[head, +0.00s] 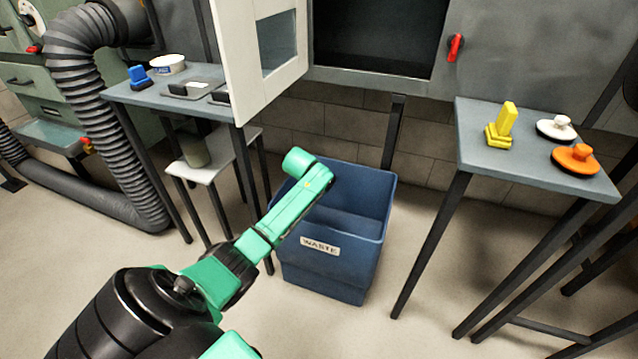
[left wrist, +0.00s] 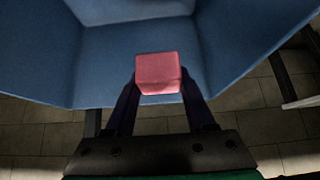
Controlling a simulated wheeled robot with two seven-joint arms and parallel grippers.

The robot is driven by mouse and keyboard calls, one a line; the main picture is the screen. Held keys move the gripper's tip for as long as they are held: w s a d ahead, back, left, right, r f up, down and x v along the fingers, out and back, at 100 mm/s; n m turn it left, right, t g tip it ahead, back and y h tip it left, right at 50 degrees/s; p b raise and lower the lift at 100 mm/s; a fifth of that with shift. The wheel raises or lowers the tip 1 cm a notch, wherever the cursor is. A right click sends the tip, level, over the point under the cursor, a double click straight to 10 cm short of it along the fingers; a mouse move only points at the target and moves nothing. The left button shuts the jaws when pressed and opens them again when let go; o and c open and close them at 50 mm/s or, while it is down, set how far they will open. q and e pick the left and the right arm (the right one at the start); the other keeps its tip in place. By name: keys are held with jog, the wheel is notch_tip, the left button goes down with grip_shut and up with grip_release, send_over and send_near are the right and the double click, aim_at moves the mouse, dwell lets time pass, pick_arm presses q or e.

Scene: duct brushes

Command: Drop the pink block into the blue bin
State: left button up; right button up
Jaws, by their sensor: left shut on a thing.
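The pink block (left wrist: 158,72) shows in the left wrist view, held between the dark fingers of my left gripper (left wrist: 159,84). Behind it lies the blue bin (left wrist: 50,45), whose walls fill most of that view; the block overlaps the bin's wall near its lower edge. In the head view the blue bin (head: 325,277), labelled WASTE, stands on the floor at centre. My green left arm reaches over its left side there. The left fingers and the block are hidden in the head view. My right gripper is not in view.
A left table (head: 185,103) holds a blue item (head: 139,77), a white bowl (head: 167,64) and flat grey pieces. A right table (head: 530,170) holds yellow (head: 501,127), white (head: 559,127) and orange (head: 575,158) items.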

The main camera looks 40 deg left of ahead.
pick_arm(q)
jog(key=shift+f, duration=0.3)
jog(key=shift+r, duration=0.1)
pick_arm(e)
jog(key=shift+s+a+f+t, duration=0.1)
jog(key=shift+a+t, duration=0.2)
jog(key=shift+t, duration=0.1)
pick_arm(q)
jog(key=o, duration=1.4)
